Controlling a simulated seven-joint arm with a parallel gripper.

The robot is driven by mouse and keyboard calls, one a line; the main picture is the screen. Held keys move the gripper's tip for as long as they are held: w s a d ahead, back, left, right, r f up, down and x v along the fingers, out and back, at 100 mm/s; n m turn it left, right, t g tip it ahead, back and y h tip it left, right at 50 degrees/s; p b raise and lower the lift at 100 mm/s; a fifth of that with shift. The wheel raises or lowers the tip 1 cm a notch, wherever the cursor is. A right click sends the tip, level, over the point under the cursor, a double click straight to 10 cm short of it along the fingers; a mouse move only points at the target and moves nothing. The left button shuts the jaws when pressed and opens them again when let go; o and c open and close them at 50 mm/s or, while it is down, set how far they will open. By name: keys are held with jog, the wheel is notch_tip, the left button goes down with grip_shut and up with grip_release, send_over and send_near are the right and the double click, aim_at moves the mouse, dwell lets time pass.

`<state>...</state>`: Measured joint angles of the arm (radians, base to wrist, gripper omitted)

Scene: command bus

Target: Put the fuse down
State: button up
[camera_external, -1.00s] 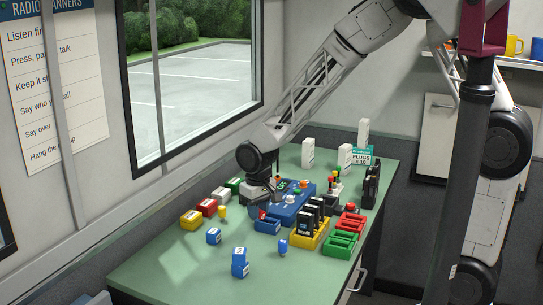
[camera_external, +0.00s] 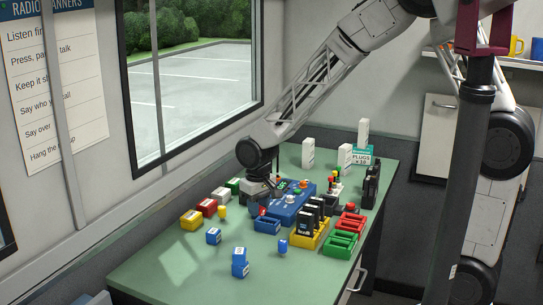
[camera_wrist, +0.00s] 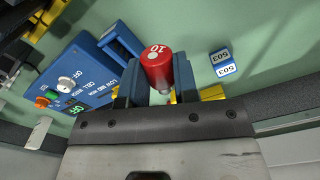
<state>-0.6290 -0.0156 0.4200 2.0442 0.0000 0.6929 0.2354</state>
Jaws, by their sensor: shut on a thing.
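My gripper (camera_wrist: 159,88) is shut on a red cylindrical fuse (camera_wrist: 158,68) marked 10, which sits between its two dark blue fingers in the wrist view. The fuse's white-marked end faces the camera. In the external view my gripper (camera_external: 262,205) is low over the bench, beside the blue console (camera_external: 291,209). The fuse is small and partly hidden there. I cannot tell whether its lower end touches anything.
Yellow, red, white and green boxes stand along the window side, with the yellow box (camera_external: 190,219) nearest. Blue blocks (camera_external: 240,263) stand at the front. A yellow tray (camera_external: 308,242) holds black devices, beside a green tray (camera_external: 340,243). The front left bench (camera_external: 170,270) is clear.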

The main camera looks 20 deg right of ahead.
jog(key=w+d, duration=0.3)
jog(key=w, duration=0.7)
jog(key=w+d+m, duration=0.1)
jog(key=w+d, duration=0.2)
jog(key=w, duration=0.8)
jog(key=w+d+m, duration=0.1)
jog(key=w+d, duration=0.2)
jog(key=w, duration=0.7)
jog(key=shift+w+f, duration=0.15)
jog(key=w+d+f+m, duration=0.1)
jog(key=w+d, duration=0.7)
jog(key=d, duration=0.1)
jog(key=w+d+f, duration=0.1)
jog(key=w+d, duration=0.7)
jog(key=d, duration=0.1)
jog(key=w+d+f+m, duration=0.1)
jog(key=w+d+f, duration=0.1)
jog(key=w+d, duration=0.7)
jog(key=shift+m, duration=0.3)
